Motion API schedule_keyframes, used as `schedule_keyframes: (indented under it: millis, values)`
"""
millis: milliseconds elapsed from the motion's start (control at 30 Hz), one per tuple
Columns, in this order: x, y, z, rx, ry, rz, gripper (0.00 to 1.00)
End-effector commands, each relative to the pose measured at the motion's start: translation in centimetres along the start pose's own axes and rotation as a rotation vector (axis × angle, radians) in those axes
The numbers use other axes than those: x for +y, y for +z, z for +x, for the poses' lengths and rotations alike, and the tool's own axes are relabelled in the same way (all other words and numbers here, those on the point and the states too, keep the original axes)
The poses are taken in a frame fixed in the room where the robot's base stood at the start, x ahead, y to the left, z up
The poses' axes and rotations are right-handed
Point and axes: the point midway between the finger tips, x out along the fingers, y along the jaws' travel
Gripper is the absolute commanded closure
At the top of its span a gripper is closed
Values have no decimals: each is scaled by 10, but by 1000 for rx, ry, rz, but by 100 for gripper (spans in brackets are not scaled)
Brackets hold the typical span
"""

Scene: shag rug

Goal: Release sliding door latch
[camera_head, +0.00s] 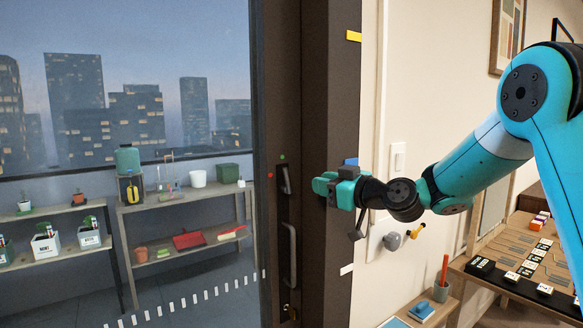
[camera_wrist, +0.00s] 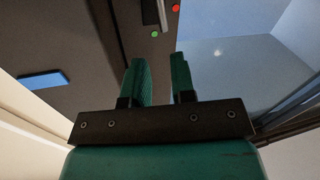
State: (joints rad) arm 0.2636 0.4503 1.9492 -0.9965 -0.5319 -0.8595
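The sliding door (camera_head: 263,120) has a dark frame and a large glass pane, and looks closed against the dark jamb. The latch (camera_head: 285,179) is a small upright lever on a dark plate in the door frame, with a green dot above it and a red dot to its left. In the wrist view the latch (camera_wrist: 153,8) is partly cut off at the top edge, beside both dots. My gripper (camera_head: 322,184) is to the right of the latch, in front of the jamb, apart from it. The wrist view shows my gripper (camera_wrist: 158,75) open, with an empty gap between its green fingers.
A blue tab (camera_head: 351,161) is on the jamb behind my gripper. A light switch (camera_head: 397,158) and wall hooks are on the right. Shelves stand behind the glass.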

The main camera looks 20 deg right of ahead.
Motion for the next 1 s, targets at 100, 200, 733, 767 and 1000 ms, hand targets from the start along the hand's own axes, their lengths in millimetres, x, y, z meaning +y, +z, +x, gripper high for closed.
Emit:
schedule_keyframes:
  millis: [100,200,733,767,1000]
  values:
    - [-1,-6,30,-1,-5,1,76]
    - [0,-6,51,0,-4,2,76]
    - [7,-4,109,7,3,6,76]
    - [7,-4,109,7,3,6,76]
    - [7,-4,109,8,3,6,83]
